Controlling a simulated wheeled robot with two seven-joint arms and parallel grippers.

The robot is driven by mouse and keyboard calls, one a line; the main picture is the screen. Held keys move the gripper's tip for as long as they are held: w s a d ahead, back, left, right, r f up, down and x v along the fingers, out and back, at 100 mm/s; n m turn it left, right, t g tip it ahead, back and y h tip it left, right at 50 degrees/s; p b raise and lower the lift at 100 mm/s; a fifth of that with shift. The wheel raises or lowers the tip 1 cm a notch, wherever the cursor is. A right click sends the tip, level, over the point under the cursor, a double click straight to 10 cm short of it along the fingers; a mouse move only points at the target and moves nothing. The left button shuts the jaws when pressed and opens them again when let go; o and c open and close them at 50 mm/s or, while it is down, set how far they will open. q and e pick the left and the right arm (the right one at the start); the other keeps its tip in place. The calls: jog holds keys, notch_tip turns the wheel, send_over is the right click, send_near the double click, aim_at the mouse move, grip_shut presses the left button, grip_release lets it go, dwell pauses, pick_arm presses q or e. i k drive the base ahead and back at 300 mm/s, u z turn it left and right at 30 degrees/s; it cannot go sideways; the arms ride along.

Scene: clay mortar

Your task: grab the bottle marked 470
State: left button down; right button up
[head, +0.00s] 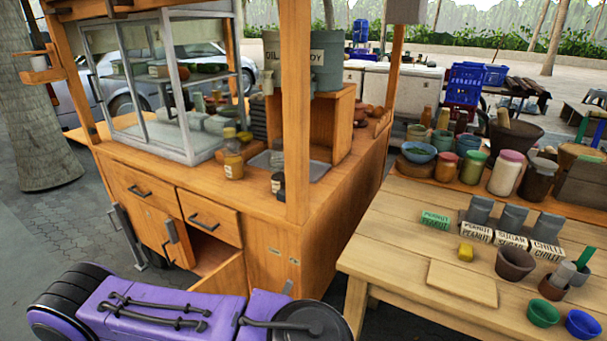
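No marking that reads 470 is legible in the head view, so I cannot tell which bottle bears it. A bottle with amber contents and a yellowish cap (233,158) stands upright on the wooden cart's counter, left of the orange post. A small dark bottle with a pale label (278,185) stands near the counter's front edge, beside that post. My purple arm crosses the lower left, in front of the cart and apart from both bottles. Neither of my grippers shows.
The wooden cart (270,245) has a glass case (165,90) and a partly open lower compartment. Its post and roof frame limit access. A table (385,240) at right holds jars, a mortar (515,262), labelled blocks and a board (461,283). A paved gap lies between them.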

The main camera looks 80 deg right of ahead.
aim_at(276, 159)
jog(key=k, duration=0.2)
jog(key=z, duration=1.2)
